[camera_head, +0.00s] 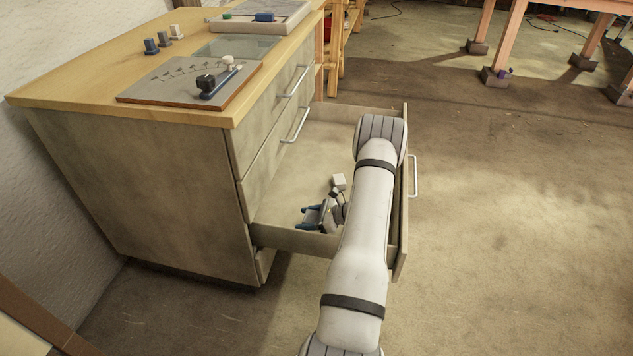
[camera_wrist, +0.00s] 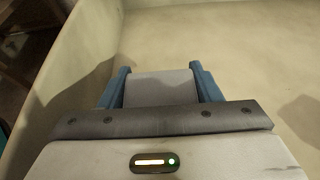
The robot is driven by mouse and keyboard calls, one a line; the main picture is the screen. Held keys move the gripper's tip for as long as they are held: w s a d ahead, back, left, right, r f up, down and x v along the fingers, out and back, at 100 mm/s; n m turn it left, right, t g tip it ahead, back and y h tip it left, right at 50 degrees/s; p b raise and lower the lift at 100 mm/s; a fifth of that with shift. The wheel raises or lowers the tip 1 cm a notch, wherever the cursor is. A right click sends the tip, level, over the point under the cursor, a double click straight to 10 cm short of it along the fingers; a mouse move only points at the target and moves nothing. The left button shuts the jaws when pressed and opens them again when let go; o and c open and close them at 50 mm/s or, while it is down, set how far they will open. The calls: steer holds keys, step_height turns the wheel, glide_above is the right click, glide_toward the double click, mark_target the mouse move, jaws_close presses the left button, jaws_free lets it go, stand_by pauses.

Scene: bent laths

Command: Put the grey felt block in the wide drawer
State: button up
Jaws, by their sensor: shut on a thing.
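The wide drawer (camera_head: 290,239) is the pulled-out bottom drawer of the cabinet, with a pale, bare floor. My gripper (camera_head: 312,217) is inside its walls, near the side wall closest to the camera. In the wrist view the blue fingers of my gripper (camera_wrist: 160,85) are closed on either side of the grey felt block (camera_wrist: 160,90). The drawer floor (camera_wrist: 230,40) shows beyond it. I cannot tell whether the block touches the floor. My arm hides part of the drawer in the head view.
The cabinet top (camera_head: 95,80) carries a board with a dark lever device (camera_head: 215,80), several small blocks (camera_head: 163,40) and a tray (camera_head: 262,18). Two closed drawers with bar handles (camera_head: 295,125) are above the open one. The drawer's front panel (camera_head: 401,245) stands right of my gripper. Open floor lies right.

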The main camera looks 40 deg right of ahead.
steer(key=b, duration=0.4)
glide_above(257, 218)
steer(key=s, duration=0.2)
steer(key=shift+a+f, duration=0.2)
steer(key=shift+w+a+b, duration=0.3)
steer(key=shift+w, duration=0.05)
steer(key=shift+s+d+f+b, duration=0.1)
steer(key=shift+f+b, duration=0.65)
steer(key=shift+f, duration=0.95)
steer(key=shift+f, duration=0.2)
steer(key=o, duration=1)
steer(key=shift+r, duration=0.15)
